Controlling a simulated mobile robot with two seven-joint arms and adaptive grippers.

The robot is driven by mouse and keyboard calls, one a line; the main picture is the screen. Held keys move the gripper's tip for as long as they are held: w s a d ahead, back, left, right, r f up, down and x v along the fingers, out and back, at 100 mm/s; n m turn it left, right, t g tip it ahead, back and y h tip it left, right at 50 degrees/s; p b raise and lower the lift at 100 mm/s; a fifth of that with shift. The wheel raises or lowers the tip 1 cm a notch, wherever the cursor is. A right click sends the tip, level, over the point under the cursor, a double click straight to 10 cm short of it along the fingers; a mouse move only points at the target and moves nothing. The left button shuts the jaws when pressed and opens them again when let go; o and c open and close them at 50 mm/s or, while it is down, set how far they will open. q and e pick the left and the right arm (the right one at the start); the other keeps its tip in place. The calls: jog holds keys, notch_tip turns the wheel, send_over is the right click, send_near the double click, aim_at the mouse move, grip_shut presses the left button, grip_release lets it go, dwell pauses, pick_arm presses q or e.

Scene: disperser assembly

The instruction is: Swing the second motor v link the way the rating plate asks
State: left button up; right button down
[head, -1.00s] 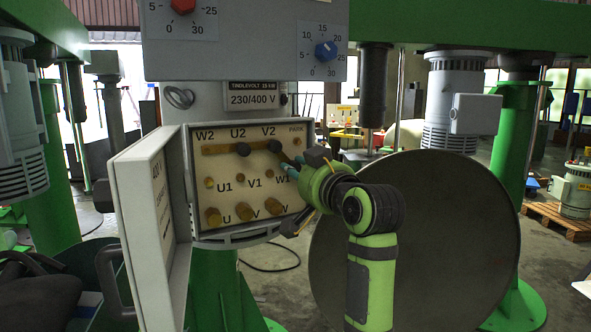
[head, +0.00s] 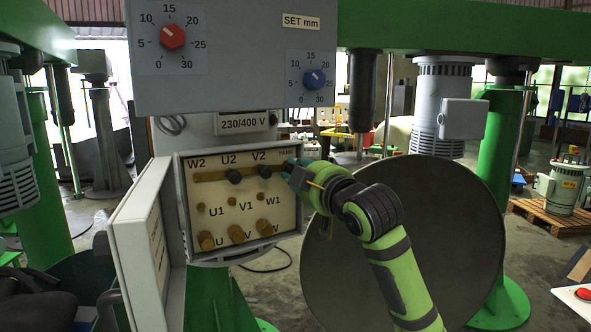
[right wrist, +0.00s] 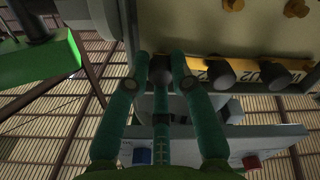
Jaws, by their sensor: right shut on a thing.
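The open terminal box (head: 240,250) has a cream board with terminals W2, U2 and V2 in its top row. A brass link bar (head: 208,177) runs from W2 towards V2, with dark knobs at U2 (head: 234,176) and V2 (head: 265,171). The second V link (head: 280,173) reaches right from V2 to my right gripper (head: 290,170). This gripper is shut on the link's dark knob, between its green fingers in the right wrist view (right wrist: 160,76). The link looks nearly level. The fingers hide its far end and the PARK spot. The rating plate (head: 242,122) reads 230/400 V. My left gripper does not show.
The box's open door (head: 140,255) stands at the left. A grey panel (head: 235,60) with red and blue dials overhangs the box. A large grey disc (head: 400,260) stands behind my right arm. Lower brass terminals (head: 236,234) sit below the links.

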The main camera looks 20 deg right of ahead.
jog(key=shift+r+n, duration=0.1)
jog(key=shift+n, duration=0.3)
jog(key=c, duration=1.1)
grip_release()
jog(key=shift+w+d, duration=0.1)
jog(key=s, duration=0.4)
jog(key=s+d, duration=0.1)
jog(key=s, duration=0.3)
jog(key=s+d, duration=0.1)
jog(key=s, duration=0.3)
jog(key=shift+w, duration=0.1)
